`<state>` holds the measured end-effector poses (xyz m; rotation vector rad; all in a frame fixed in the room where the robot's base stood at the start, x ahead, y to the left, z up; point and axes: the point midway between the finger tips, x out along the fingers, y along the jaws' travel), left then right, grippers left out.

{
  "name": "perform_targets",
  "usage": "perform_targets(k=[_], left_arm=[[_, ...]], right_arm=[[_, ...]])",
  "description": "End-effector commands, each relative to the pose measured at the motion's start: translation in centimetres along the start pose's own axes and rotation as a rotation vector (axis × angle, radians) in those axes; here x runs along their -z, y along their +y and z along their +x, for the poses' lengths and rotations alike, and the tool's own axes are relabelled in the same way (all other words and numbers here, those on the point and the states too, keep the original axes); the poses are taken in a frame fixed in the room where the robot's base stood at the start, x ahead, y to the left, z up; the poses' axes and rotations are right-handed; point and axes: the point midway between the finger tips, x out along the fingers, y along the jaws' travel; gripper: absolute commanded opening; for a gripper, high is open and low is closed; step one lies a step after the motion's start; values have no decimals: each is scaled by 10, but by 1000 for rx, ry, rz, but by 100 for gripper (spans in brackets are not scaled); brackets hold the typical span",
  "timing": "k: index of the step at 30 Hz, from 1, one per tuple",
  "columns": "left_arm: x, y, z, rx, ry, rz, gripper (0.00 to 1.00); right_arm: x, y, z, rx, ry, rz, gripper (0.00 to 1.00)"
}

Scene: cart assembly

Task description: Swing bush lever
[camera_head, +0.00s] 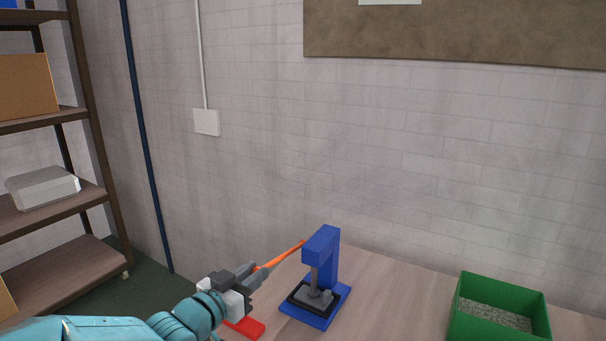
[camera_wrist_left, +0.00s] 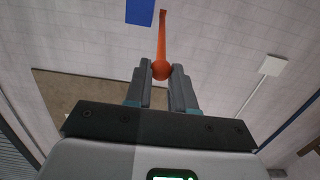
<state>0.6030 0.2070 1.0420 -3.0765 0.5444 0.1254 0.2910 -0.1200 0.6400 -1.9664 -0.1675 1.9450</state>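A blue press (camera_head: 322,260) stands on the table, with a grey part on a black-edged plate at its base. Its orange lever (camera_head: 283,256) slants from the press's upper left side down toward my left gripper (camera_head: 257,271). In the left wrist view the lever (camera_wrist_left: 162,40) runs away from the gripper, and its round end sits between the two fingertips (camera_wrist_left: 161,73). The fingers appear closed against both sides of that end. A blue part of the press (camera_wrist_left: 140,11) shows at the top of this view. My right gripper is not in view.
A green bin (camera_head: 499,310) with grey contents stands on the table at the right. A red piece (camera_head: 247,328) lies below my left gripper. The brick wall is behind the table, and a shelf (camera_head: 50,205) stands at the left.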

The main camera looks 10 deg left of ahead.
Motion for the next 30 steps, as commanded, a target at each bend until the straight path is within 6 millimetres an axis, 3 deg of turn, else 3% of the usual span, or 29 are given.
perform_targets(k=[8, 30], left_arm=[[3, -1, 0, 2, -2, -1, 7], [54, -1, 14, 2, 2, 0, 7]], right_arm=[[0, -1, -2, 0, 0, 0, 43], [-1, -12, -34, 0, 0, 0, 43]])
